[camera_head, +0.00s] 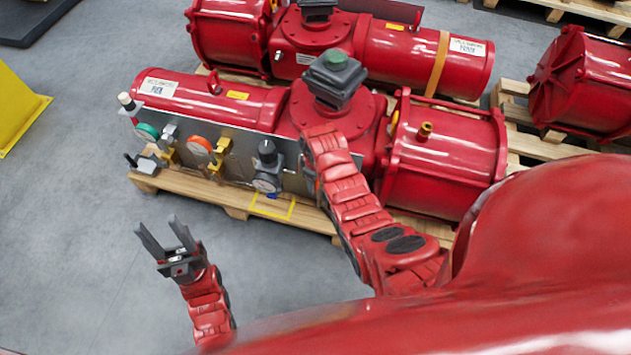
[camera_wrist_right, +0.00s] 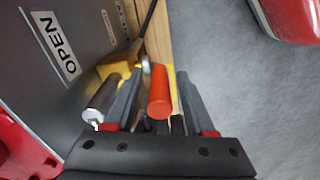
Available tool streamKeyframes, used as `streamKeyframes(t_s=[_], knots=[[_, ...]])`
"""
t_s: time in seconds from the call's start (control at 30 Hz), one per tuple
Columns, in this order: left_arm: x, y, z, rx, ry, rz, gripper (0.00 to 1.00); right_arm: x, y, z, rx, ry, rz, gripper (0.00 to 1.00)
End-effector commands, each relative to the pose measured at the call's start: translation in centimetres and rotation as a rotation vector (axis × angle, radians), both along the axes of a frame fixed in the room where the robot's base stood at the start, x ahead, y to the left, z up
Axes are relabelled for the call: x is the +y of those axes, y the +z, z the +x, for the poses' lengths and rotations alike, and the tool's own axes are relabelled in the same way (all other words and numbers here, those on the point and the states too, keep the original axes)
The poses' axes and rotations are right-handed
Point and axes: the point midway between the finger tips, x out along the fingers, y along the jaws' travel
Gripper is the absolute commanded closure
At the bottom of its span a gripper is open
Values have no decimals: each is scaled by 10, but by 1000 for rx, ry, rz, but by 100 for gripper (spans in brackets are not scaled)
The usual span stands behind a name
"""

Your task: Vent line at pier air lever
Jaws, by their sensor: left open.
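The red actuator labelled PIER (camera_head: 160,87) lies on a pallet, with a grey control panel (camera_head: 240,150) along its near side. In the right wrist view an orange lever handle (camera_wrist_right: 159,92) stands beside the panel's OPEN label (camera_wrist_right: 55,45). My right gripper (camera_wrist_right: 160,98) has its fingers on either side of this handle, with gaps visible. In the head view my right arm reaches to the panel's right end and hides its gripper and the lever. My left gripper (camera_head: 165,235) is open and empty above the floor, left of the pallet's front.
A silver cylinder (camera_wrist_right: 101,97) is close to the right gripper's left finger. Another red actuator (camera_head: 400,52) lies behind. Floor in front of the pallet is clear.

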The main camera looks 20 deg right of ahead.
Motion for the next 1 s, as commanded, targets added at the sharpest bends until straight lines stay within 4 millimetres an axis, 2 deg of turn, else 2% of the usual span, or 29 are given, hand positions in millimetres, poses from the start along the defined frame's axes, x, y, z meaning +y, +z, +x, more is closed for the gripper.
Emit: streamKeyframes(t_s=[0.03,0.2,0.3,1.0], knots=[[0,0,0,0,0,0,50,0,0,0,0,0,0,56],[0,0,0,0,0,0,50,0,0,0,0,0,0,87],[0,0,0,0,0,0,50,0,0,0,0,0,0,100],[0,0,0,0,0,0,50,0,1,0,-1,0,1,100]])
